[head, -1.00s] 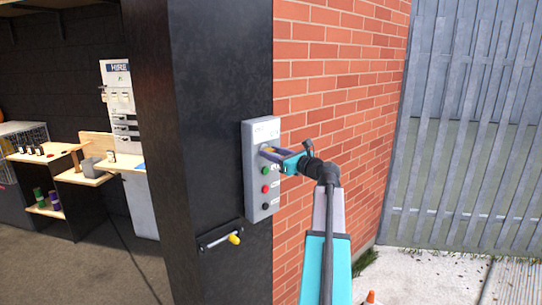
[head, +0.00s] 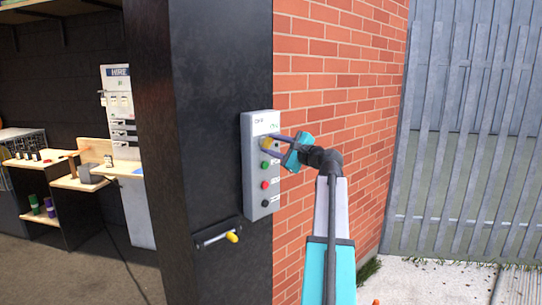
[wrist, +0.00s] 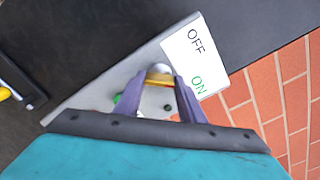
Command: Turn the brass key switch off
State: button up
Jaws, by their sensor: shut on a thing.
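The brass key switch (head: 264,143) is near the top of a grey control box (head: 248,185) on the dark pillar. My gripper (head: 270,147) reaches it from the right. In the wrist view my two purple fingers (wrist: 158,92) close on the brass key (wrist: 160,80) from both sides. A white label (wrist: 196,60) beside it reads OFF in black and ON in green. Fingers hide part of the switch, and I cannot tell which word the key points to.
Below the key are a green button (head: 265,165), a red button (head: 264,185) and a black button (head: 264,203). A yellow-ended handle (head: 232,237) sticks out lower left on the pillar. A brick wall (head: 340,110) stands close on the right.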

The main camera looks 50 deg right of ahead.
jog(key=n+b, duration=0.8)
jog(key=shift+f, duration=0.1)
dwell(0.3)
jog(key=o, duration=1)
jog(key=shift+o, duration=0.2)
